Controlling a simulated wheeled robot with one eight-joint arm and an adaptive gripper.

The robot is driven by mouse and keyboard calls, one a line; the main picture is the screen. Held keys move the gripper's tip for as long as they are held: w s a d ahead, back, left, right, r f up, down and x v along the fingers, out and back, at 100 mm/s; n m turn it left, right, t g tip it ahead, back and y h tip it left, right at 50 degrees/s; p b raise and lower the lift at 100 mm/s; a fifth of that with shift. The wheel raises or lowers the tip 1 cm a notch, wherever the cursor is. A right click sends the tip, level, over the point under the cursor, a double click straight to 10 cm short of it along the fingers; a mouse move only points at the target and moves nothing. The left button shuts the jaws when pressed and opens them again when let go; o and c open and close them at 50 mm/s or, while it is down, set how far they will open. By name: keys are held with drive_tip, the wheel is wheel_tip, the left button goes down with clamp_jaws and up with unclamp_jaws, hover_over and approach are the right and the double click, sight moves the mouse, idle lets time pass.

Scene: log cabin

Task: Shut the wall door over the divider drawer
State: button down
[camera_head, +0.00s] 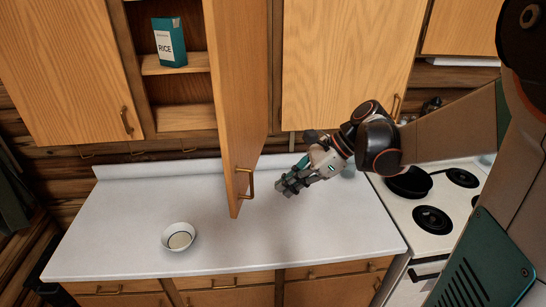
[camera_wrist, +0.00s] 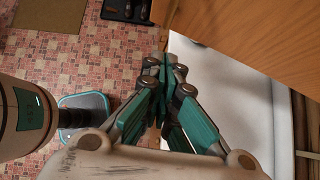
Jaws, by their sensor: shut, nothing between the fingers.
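An open wooden wall door (camera_head: 239,90) stands out from the upper cabinet, its edge toward the camera. It has a brass handle (camera_head: 245,184) near its lower end. The open cabinet (camera_head: 185,92) behind it shows shelves. My gripper (camera_head: 282,189) is shut and empty, to the right of the door handle and apart from it, above the counter. In the wrist view my shut gripper (camera_wrist: 172,65) points forward, with a wooden panel (camera_wrist: 250,35) at the upper right. Several drawers run under the counter; I cannot tell which is the divider drawer.
A blue RICE box (camera_head: 169,43) stands on a cabinet shelf. A white bowl (camera_head: 179,237) sits on the white counter (camera_head: 130,215). A stove (camera_head: 440,205) with a dark pan (camera_head: 408,183) is at the right. Closed wall doors flank the open one. The counter is otherwise mostly clear.

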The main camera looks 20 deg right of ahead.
drive_tip(key=shift+w+a+f+p, duration=0.15)
drive_tip(key=shift+w+a, duration=0.15)
drive_tip(key=shift+a, duration=0.4)
drive_tip(key=shift+w+a+p, duration=0.2)
drive_tip(key=shift+w+a, duration=0.15)
drive_tip(key=shift+a, duration=0.35)
drive_tip(key=shift+w+a+f+p, duration=0.15)
drive_tip(key=shift+w+a, duration=0.15)
drive_tip(key=shift+a, duration=0.4)
